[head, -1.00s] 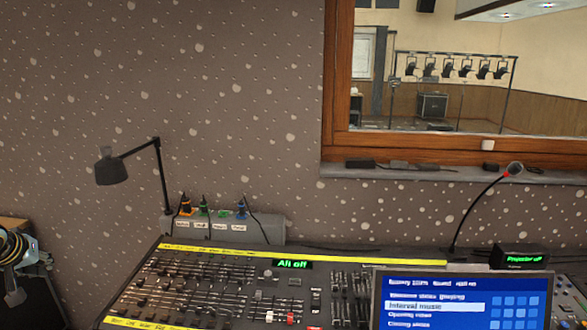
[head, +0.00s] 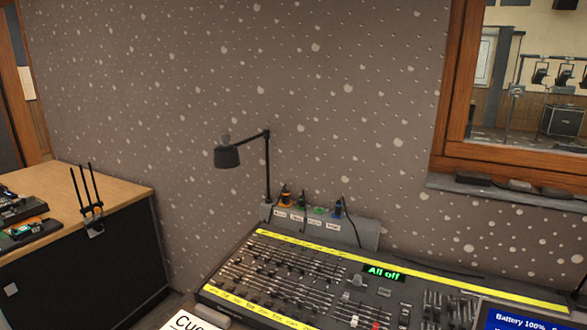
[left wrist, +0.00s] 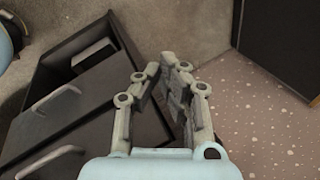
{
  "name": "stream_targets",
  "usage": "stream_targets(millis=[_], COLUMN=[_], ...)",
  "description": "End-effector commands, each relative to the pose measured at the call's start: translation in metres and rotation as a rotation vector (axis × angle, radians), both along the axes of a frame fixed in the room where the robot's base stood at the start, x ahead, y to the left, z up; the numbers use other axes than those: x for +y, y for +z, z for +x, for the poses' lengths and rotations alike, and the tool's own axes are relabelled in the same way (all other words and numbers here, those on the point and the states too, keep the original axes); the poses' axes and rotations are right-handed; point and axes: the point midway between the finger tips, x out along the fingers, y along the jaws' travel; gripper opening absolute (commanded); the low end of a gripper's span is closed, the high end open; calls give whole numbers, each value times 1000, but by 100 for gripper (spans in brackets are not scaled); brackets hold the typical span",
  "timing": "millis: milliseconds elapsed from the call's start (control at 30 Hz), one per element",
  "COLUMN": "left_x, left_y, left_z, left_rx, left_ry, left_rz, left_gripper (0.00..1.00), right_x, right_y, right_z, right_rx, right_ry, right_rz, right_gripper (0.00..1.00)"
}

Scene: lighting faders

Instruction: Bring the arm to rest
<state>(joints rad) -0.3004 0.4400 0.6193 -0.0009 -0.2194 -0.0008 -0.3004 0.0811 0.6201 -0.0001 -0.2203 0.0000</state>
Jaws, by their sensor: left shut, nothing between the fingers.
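My left gripper (left wrist: 163,72) shows in the left wrist view, its fingers shut with nothing held between them. It hangs over the floor area, with a dark cabinet with bar handles (left wrist: 85,105) below and to the left. How close they are I cannot tell. No part of my arms shows in the head view. My right gripper is in neither view.
The lighting console (head: 300,275) reads "All off". A desk lamp (head: 228,157) stands behind it. A wooden-topped cabinet (head: 120,190) with equipment is at the left.

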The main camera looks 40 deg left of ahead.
Motion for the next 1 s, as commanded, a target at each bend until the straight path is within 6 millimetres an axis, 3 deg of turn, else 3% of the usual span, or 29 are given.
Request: stream_targets(millis=[33, 200, 500, 567, 1000], left_x=[-38, -146, -294, -283, -282], left_y=[-16, -50, -74, -99, -221], left_z=[-4, -15, -22, -22, -31], left_rx=[-1, -1, -1, 0, 15], left_ry=[15, 57, 113, 109, 111], left_rz=[-49, -182, -358, -345, -344], left_gripper=[0, 0, 0, 0, 0], right_x=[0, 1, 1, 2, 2], right_y=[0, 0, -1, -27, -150], right_z=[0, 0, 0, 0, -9], right_rx=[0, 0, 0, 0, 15], right_ry=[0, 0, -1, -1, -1], right_rz=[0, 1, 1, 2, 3], right_gripper=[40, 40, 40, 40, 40])
